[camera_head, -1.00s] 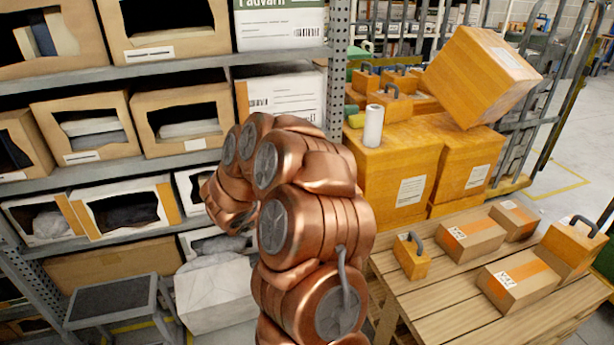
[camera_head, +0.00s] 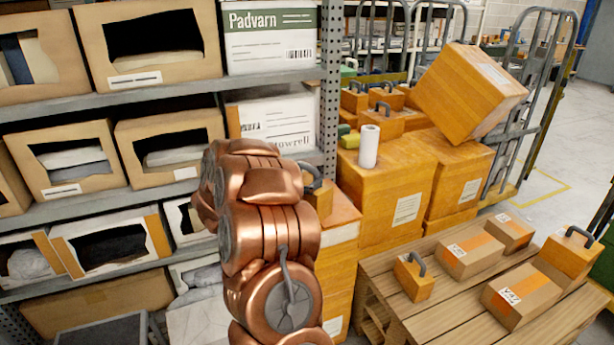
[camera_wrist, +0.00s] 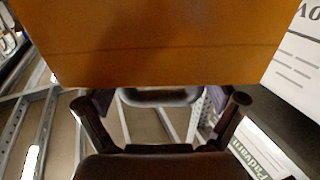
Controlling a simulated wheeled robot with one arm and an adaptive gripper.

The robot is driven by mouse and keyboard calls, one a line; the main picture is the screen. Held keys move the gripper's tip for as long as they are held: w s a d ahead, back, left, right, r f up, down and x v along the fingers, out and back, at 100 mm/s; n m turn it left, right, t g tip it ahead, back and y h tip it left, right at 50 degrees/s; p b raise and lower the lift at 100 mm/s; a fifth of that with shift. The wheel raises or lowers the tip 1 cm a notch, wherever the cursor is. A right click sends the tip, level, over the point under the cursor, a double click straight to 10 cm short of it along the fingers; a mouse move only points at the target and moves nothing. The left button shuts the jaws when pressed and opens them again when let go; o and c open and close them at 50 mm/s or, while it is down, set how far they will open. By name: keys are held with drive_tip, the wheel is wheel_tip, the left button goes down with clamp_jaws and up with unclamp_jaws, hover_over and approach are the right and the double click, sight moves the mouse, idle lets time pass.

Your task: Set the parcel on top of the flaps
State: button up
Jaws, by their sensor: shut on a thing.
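The parcel (camera_wrist: 165,45) fills the top of the wrist view as a large orange-brown box face, with a dark handle (camera_wrist: 160,97) at its lower edge. My gripper (camera_wrist: 162,99) is at that handle, one finger on each side, shut on the parcel. In the head view my copper arm reaches toward the shelves and hides my gripper; I cannot make out the held parcel there for sure. No flaps can be clearly told in either view.
A grey rack with open-fronted cartons (camera_head: 160,40) and a Padvarn box (camera_head: 270,38) stands left; the Padvarn label also shows in the wrist view (camera_wrist: 258,158). Orange boxes (camera_head: 390,185) stack behind. A wooden pallet table (camera_head: 440,315) holds smaller parcels. A step stool (camera_head: 95,332) stands lower left.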

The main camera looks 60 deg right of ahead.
sight(307, 176)
drive_tip(key=shift+w+d+f+p, duration=0.15)
drive_tip(key=shift+w+d+f, duration=0.5)
drive_tip(key=shift+d, duration=0.5)
drive_tip(key=shift+w+d+f+p, duration=0.2)
drive_tip(key=shift+w+d+f, duration=0.5)
drive_tip(key=shift+d, duration=0.4)
drive_tip(key=shift+w+d+f+p, duration=0.15)
drive_tip(key=shift+w+d+f, duration=0.5)
drive_tip(key=shift+d, duration=0.5)
drive_tip(key=shift+s+f, duration=0.15)
drive_tip(key=shift+f, duration=0.05)
drive_tip(key=o, duration=1.5)
drive_tip(key=shift+c, duration=0.2)
drive_tip(key=shift+a, duration=0.25)
drive_tip(key=w+a+b, duration=0.1)
drive_tip(key=w+a, duration=0.1)
drive_tip(key=a, duration=0.9)
drive_tip(key=shift+w+a, duration=0.15)
drive_tip(key=shift+a, duration=0.05)
drive_tip(key=shift+w, duration=0.1)
